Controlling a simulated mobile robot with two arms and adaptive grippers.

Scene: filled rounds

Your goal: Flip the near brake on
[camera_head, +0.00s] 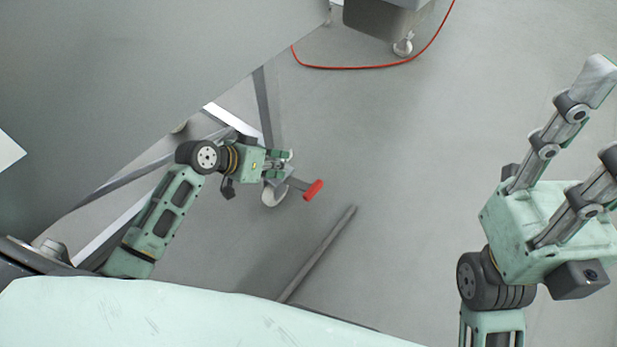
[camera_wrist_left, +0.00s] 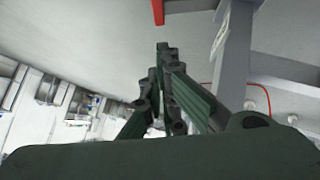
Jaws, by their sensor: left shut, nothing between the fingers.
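The near brake is a lever with a red tip (camera_head: 313,190), sticking out from a caster wheel (camera_head: 270,196) at the foot of a grey frame. The red tip also shows at the top edge of the left wrist view (camera_wrist_left: 158,11). My left gripper (camera_head: 287,160) is shut and empty, just above the caster and up-left of the red tip in the head view. Its closed fingers (camera_wrist_left: 162,52) point toward the red tip in the wrist view, with a gap showing between. My right gripper (camera_head: 606,113) is open and empty at the far right, away from the brake.
A large grey top (camera_head: 150,60) covers the upper left, over the frame legs (camera_head: 264,105). A grey bar (camera_head: 318,252) lies below the brake. A red cable (camera_head: 370,67) and a grey unit on a caster (camera_head: 385,15) are at the top. The middle floor is clear.

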